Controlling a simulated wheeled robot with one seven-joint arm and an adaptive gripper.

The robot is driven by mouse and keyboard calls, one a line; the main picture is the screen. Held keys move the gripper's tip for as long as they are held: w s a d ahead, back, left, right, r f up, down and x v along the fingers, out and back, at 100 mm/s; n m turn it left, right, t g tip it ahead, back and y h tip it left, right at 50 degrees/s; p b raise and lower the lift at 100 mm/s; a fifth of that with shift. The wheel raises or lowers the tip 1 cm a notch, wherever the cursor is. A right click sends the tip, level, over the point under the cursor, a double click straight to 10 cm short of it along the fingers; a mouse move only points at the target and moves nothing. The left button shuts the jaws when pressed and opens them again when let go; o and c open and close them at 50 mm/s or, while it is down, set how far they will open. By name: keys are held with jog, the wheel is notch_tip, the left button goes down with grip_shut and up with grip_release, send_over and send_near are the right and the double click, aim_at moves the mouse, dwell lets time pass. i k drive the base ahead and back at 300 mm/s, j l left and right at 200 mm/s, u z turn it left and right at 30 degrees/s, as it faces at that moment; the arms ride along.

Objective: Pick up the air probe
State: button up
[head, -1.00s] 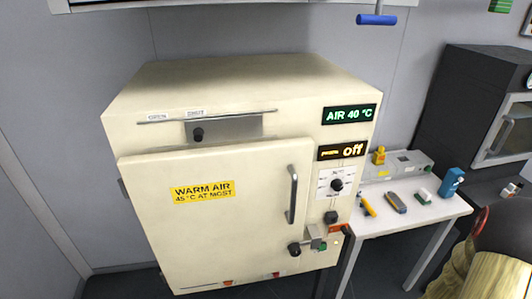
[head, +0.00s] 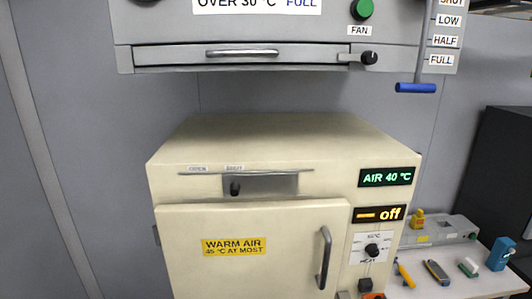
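Small tools lie on a white side table (head: 455,292) at the lower right. They are a thin yellow-and-dark tool (head: 404,274), a dark hand-held piece with a yellow edge (head: 436,272), a white-and-green block (head: 468,267) and a blue upright holder or bottle (head: 500,254). I cannot tell for sure which of these is the air probe; they are small in the view. My gripper is not in view.
A cream warm-air cabinet (head: 290,130) with its door (head: 265,275) shut fills the middle; its displays read AIR 40 °C and off. A grey hood (head: 230,30) and a blue-handled lever (head: 416,87) hang above. A grey box (head: 450,229) with a yellow piece stands behind the tools.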

aim_at(410, 282)
jog(key=z, duration=0.9)
jog(key=i+l+u, duration=0.45)
jog(key=i, duration=0.15)
jog(key=i+l+u, duration=0.45)
jog(key=i+l, duration=0.15)
jog(key=i, duration=0.1)
